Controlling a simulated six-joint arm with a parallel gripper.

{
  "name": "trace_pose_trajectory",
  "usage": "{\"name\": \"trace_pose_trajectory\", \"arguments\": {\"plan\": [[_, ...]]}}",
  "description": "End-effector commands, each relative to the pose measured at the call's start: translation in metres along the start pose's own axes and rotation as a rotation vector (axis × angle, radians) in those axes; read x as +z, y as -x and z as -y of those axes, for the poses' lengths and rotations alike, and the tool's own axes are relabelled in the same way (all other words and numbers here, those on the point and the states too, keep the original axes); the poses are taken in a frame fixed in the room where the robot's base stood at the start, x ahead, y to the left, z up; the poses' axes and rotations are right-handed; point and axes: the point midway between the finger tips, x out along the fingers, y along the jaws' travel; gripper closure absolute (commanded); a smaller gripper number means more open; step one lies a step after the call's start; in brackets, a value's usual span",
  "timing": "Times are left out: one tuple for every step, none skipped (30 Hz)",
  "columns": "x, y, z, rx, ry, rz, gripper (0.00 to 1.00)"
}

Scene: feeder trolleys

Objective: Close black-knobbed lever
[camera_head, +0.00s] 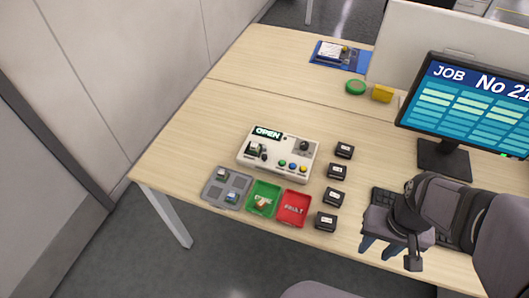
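The white test box (278,165) stands on the wooden table, with a green "OPEN" sign (268,132) at its back left. The lever's black knob (304,147) shows on the right part of the box top; its exact tilt is too small to tell. A small dark socket with a pale part (255,148) is on the left of the box. Several coloured buttons (292,167) sit along its front. My gripper (380,247) is to the right of the box, apart from it, near the table's front edge. Its two fingertips stand apart with nothing seen between them.
In front of the box are a grey tray (213,201) with parts, a green tray (251,208) holding a part, and a red tray (294,218). Several black blocks (337,171) line its right side. A monitor (470,105) and keyboard (383,194) are at right. Table left is clear.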

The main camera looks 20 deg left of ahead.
Motion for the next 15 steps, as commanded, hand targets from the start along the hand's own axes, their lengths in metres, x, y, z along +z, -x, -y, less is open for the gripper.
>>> {"name": "trace_pose_trajectory", "arguments": {"plan": [[0.0, -0.001, 0.002, 0.0, 0.011, 0.0, 0.65], [0.0, -0.001, 0.004, 0.0, 0.02, 0.0, 0.65], [0.0, -0.001, 0.008, 0.0, 0.036, 0.001, 0.65], [0.001, -0.003, 0.012, 0.0, 0.053, 0.004, 0.65], [0.002, -0.004, 0.016, 0.0, 0.072, 0.01, 0.65], [0.005, -0.009, 0.022, 0.001, 0.104, 0.025, 0.65], [0.008, -0.013, 0.028, 0.002, 0.131, 0.039, 0.65], [0.012, -0.017, 0.034, 0.004, 0.162, 0.058, 0.65], [0.019, -0.025, 0.042, 0.009, 0.207, 0.086, 0.65], [0.025, -0.031, 0.049, 0.013, 0.244, 0.111, 0.65], [0.029, -0.037, 0.056, 0.018, 0.283, 0.134, 0.65], [0.031, -0.043, 0.067, 0.026, 0.339, 0.156, 0.65], [0.03, -0.048, 0.076, 0.032, 0.381, 0.168, 0.65], [0.028, -0.053, 0.087, 0.038, 0.426, 0.175, 0.65], [0.022, -0.059, 0.102, 0.048, 0.488, 0.18, 0.65]]}}
